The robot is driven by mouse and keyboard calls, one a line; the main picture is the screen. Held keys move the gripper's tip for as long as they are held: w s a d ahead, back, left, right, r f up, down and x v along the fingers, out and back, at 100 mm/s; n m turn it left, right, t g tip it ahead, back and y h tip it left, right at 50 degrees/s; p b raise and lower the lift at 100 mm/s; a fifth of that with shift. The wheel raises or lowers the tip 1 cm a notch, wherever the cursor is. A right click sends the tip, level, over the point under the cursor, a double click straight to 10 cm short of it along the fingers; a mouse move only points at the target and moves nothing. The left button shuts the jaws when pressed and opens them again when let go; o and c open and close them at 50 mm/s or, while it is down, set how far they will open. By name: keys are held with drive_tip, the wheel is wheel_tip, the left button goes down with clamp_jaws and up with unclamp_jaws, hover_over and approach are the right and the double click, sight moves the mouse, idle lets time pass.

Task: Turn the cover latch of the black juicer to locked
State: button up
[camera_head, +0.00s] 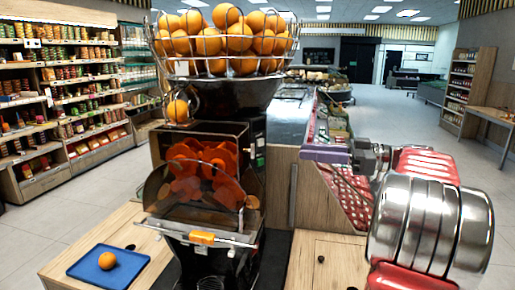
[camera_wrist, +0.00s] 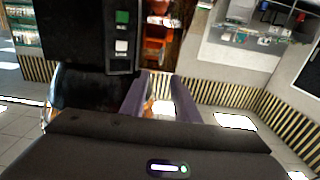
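The black juicer (camera_head: 258,97) stands left of centre in the head view. Its clear front cover (camera_head: 156,190) lies over orange-red drums. An orange latch-like piece (camera_head: 202,238) sits on the metal bar at the cover's lower edge and lies roughly level; whether it is locked I cannot tell. My gripper (camera_head: 325,153) is right of the juicer, apart from the cover and latch. In the wrist view, the two purple fingers of my gripper (camera_wrist: 161,88) are spread with an empty gap. The juicer's black side with green and white buttons (camera_wrist: 122,32) also shows there; the latch is not identifiable.
A wire basket (camera_head: 222,66) of oranges tops the juicer. A blue tray (camera_head: 82,270) with one orange lies on the wooden counter (camera_head: 60,254) at lower left. A red crate-like display (camera_head: 345,196) stands behind my arm. Shop shelves (camera_head: 95,85) stand farther left.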

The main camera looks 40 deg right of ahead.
sight(249, 150)
drive_tip(key=shift+w+a, duration=0.1)
drive_tip(key=shift+a, duration=0.05)
drive_tip(key=x, duration=1.3)
drive_tip(key=shift+w+a, duration=0.25)
clamp_jaws()
